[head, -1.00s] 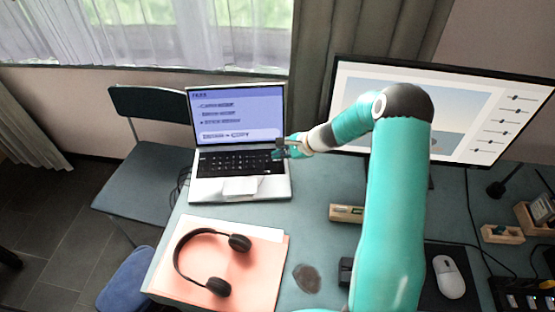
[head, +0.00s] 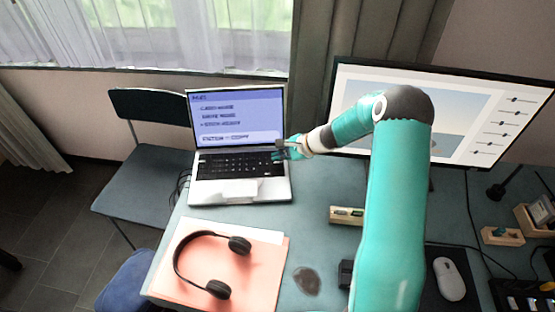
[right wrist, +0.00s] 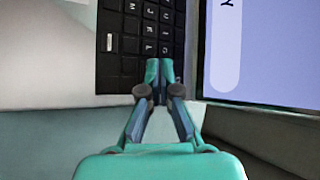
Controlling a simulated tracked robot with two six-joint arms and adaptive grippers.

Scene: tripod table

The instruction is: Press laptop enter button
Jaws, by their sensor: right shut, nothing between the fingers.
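The open laptop (head: 208,190) stands on the table with its screen (head: 237,117) lit, showing a text menu with a highlighted bottom line. Its black keyboard (head: 235,164) also shows in the right wrist view (right wrist: 128,45). My right gripper (head: 280,152) is at the right end of the keyboard, close to the hinge side. In the right wrist view its fingertips (right wrist: 160,66) are together and empty, over the keys near the keyboard's edge. Whether they touch a key I cannot tell. The enter key is not clearly readable. My left gripper is not in view.
Headphones (head: 213,262) lie on an orange folder (head: 262,272) in front of the laptop. A large monitor (head: 480,115) stands at right behind my right arm. A mouse (head: 449,278) and small wooden holders (head: 502,236) are at right.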

